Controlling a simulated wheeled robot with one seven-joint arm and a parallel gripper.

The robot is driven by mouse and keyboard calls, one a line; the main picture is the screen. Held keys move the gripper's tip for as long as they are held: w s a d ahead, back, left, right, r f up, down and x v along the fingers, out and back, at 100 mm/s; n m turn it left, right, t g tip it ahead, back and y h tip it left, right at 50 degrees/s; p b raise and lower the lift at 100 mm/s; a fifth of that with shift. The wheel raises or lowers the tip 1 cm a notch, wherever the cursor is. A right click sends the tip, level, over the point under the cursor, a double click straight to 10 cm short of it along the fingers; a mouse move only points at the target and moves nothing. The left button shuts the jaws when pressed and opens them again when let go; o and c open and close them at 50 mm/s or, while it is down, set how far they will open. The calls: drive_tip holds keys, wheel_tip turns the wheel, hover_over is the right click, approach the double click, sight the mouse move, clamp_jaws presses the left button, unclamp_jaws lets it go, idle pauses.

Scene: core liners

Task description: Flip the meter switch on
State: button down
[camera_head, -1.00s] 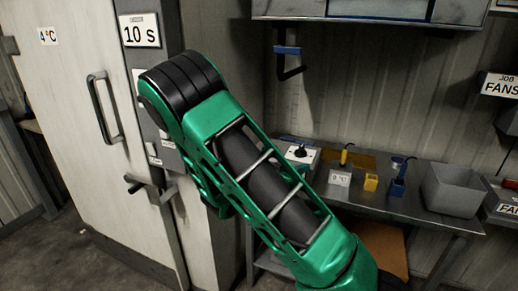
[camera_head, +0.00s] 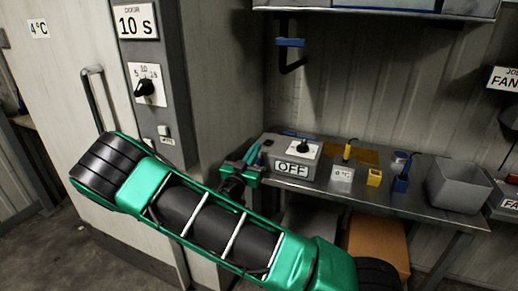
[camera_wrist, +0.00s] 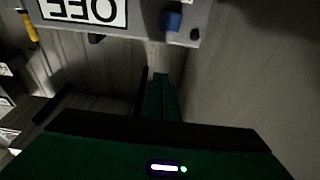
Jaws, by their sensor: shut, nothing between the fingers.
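A grey box (camera_head: 287,166) with a white "OFF" sign stands at the left end of the steel bench, with a black knob (camera_head: 303,147) on its white top plate. I take it for the meter. The wrist view shows its OFF sign (camera_wrist: 85,10) upside down, a blue block (camera_wrist: 171,20) and a small dark nub (camera_wrist: 195,34) on the same face. I cannot tell which part is the switch. My gripper (camera_head: 252,163) is shut and empty, just left of the box. In the wrist view my green fingers (camera_wrist: 160,78) point toward the box, below the blue block, apparently apart from it.
The steel bench (camera_head: 420,207) also holds a 0 °C block (camera_head: 342,178), a yellow block (camera_head: 374,177), a blue holder (camera_head: 401,185) and a grey bin (camera_head: 458,186). A cold-room door (camera_head: 75,60) and a timer panel (camera_head: 150,85) stand left. A blue-black hook (camera_head: 290,45) hangs above.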

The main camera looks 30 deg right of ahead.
sight(264, 151)
drive_tip(key=x, duration=1)
drive_tip(key=shift+s, duration=0.1)
drive_tip(key=f, duration=0.2)
drive_tip(key=shift+s+a+f, duration=0.15)
drive_tip(key=shift+a+f, duration=0.15)
drive_tip(key=shift+s+f, duration=0.1)
drive_tip(key=shift+f, duration=0.6)
drive_tip(key=shift+a, duration=0.1)
drive_tip(key=shift+s+a+f, duration=0.1)
drive_tip(key=shift+s+f, duration=0.05)
drive_tip(key=shift+f, duration=0.85)
drive_tip(key=shift+s, duration=0.1)
wheel_tip(264, 151, up, 5)
drive_tip(key=shift+a+r, duration=0.1)
drive_tip(key=shift+r, duration=0.05)
drive_tip(key=v, duration=0.9)
